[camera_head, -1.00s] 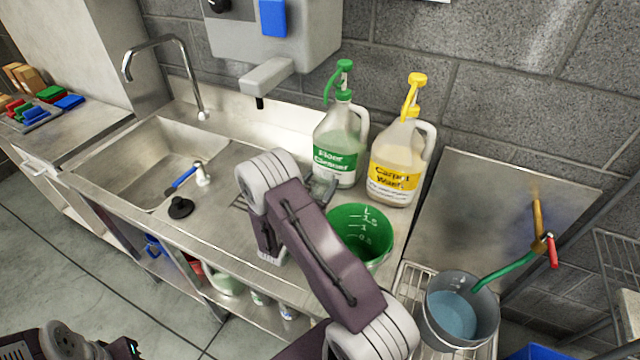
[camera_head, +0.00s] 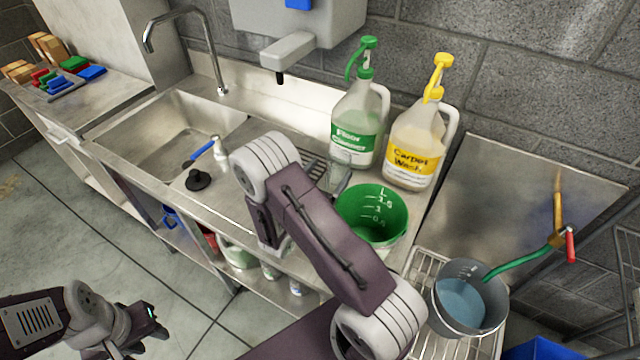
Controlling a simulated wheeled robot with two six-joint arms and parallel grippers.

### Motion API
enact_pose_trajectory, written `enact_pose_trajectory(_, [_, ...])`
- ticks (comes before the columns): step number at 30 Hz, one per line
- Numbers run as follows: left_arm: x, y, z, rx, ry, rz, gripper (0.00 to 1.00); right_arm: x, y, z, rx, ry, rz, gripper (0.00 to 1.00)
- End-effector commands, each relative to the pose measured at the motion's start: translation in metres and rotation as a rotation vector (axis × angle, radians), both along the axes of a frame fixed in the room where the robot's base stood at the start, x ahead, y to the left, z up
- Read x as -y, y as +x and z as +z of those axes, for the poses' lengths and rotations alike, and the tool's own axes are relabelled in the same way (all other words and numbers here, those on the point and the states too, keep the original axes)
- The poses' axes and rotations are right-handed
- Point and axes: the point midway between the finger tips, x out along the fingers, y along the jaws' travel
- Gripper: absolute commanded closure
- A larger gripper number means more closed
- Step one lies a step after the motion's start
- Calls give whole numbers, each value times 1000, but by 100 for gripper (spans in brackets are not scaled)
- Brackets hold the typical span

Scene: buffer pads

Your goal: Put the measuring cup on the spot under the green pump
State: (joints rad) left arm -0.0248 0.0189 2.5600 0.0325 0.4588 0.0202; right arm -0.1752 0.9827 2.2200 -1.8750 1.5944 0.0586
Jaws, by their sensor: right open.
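The green pump (camera_head: 364,62) tops the Floor Cleaner jug (camera_head: 357,125) at the back of the steel counter, its nozzle pointing left. A small clear vessel (camera_head: 337,174), apparently the measuring cup, stands in front of that jug, below the nozzle side. My right arm partly covers its lower left, so its exact spot is unclear. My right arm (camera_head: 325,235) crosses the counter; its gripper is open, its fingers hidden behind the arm. My left gripper (camera_head: 148,325) is low at the left, over the floor and away from the counter; its finger gap is unclear.
A yellow-pumped Carpet Wash jug (camera_head: 415,150) stands right of the green one. A green bucket (camera_head: 374,218) with litre marks is in front. A grey bucket of blue water (camera_head: 468,300) sits on the right rack. The sink (camera_head: 170,140) is left; a wall dispenser (camera_head: 290,48) hangs above.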

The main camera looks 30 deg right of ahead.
Motion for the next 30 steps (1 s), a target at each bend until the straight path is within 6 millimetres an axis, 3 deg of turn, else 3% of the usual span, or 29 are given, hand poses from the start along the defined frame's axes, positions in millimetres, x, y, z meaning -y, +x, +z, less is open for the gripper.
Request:
enact_pose_trajectory(4, [0, 0, -4, 0, 0, 0, 64, -35, -16, -1, 0, -1, 8, 13])
enact_pose_trajectory(10, [0, 0, -5, 0, 0, 0, 64, -59, -31, 0, 2, -1, 3, 13])
enact_pose_trajectory(27, [0, 0, -5, 0, 0, 0, 64, -63, -33, 0, 1, 0, -1, 13])
enact_pose_trajectory(30, [0, 0, 4, 0, 0, 0, 64, -63, -33, 9, 2, -1, -1, 13])
